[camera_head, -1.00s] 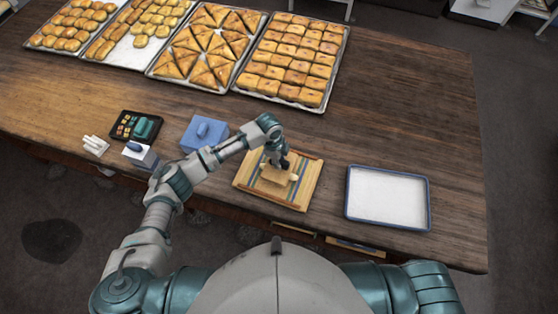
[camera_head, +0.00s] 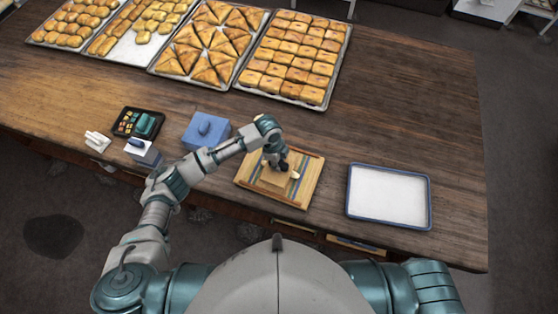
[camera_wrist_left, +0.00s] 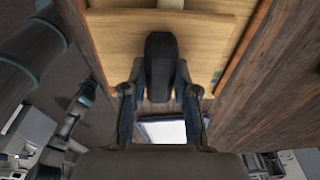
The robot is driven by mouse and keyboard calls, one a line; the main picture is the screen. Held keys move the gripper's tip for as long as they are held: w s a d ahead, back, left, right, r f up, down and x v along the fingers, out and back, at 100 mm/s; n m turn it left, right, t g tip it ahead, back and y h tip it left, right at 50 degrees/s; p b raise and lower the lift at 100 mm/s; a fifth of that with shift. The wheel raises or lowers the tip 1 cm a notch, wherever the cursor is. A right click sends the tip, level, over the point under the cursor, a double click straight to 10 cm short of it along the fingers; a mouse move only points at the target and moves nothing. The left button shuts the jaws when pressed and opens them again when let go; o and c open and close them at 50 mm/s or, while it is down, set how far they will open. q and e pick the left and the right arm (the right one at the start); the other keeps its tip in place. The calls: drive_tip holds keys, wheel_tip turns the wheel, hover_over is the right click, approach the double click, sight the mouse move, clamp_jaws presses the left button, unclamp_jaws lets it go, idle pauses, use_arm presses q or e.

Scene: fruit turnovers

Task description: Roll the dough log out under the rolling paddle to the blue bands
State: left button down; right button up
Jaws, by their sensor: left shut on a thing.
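My left gripper (camera_head: 278,163) is shut on the dark handle of the rolling paddle (camera_head: 271,181). In the left wrist view, the gripper's fingers (camera_wrist_left: 160,88) stand on either side of the handle, over the flat wooden paddle (camera_wrist_left: 212,35). The paddle lies over the dough log (camera_head: 295,174), and only the log's pale right end clearly shows beside it. A bit of pale dough shows at the top of the left wrist view (camera_wrist_left: 170,3). The wooden board (camera_head: 309,169) carries coloured stripes, blue among them. The paddle hides the log's middle. My right gripper is out of view.
An empty blue-rimmed tray (camera_head: 349,194) stands right of the board. A blue box (camera_head: 194,139), a black tray (camera_head: 119,127) and a small white-and-blue block (camera_head: 146,153) stand to the left. Pastry trays line the back. The table's right side is clear.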

use_arm(q)
drive_tip(key=shift+f, duration=0.55)
drive_tip(key=shift+s, duration=0.2)
idle(0.5)
drive_tip(key=shift+s+a, duration=0.25)
drive_tip(key=shift+s, duration=0.1)
idle(0.3)
drive_tip(key=shift+s+a, duration=0.15)
drive_tip(key=shift+s, duration=0.3)
